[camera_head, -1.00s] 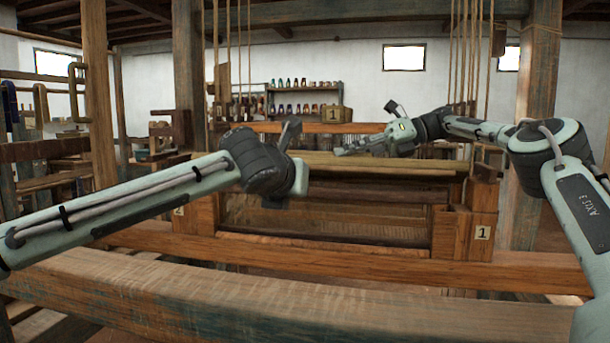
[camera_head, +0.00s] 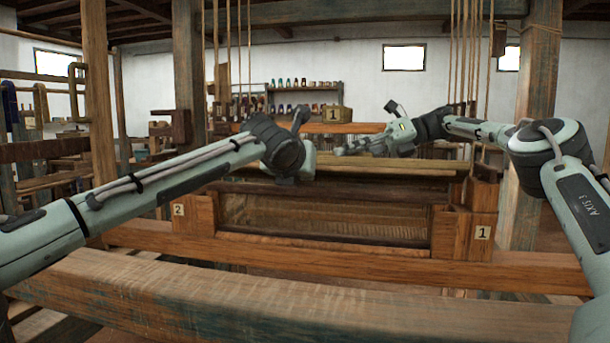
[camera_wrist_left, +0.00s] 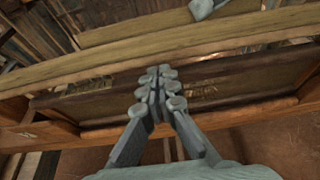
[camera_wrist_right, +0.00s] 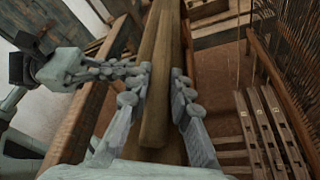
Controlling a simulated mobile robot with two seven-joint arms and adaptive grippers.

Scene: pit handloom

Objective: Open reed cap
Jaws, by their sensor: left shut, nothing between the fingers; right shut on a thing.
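A long light-brown wooden bar (camera_head: 400,167), apparently the reed cap, runs across the top of the loom's batten frame. My right gripper (camera_head: 352,147) is at its far side in the head view. In the right wrist view its fingers (camera_wrist_right: 162,80) lie on both sides of a wooden bar (camera_wrist_right: 155,125) and are shut on it. My left gripper (camera_wrist_left: 160,85) is shut and empty in the left wrist view, over a dark board just in front of a light bar (camera_wrist_left: 220,35). In the head view my left wrist hides its fingers.
The batten's right block (camera_head: 465,230) has a "1" label and its left block (camera_head: 195,215) a "2". A thick weathered beam (camera_head: 300,295) crosses the foreground. Upright posts (camera_head: 188,75) and hanging cords (camera_head: 470,60) flank the loom. Shelves (camera_head: 305,100) stand at the back wall.

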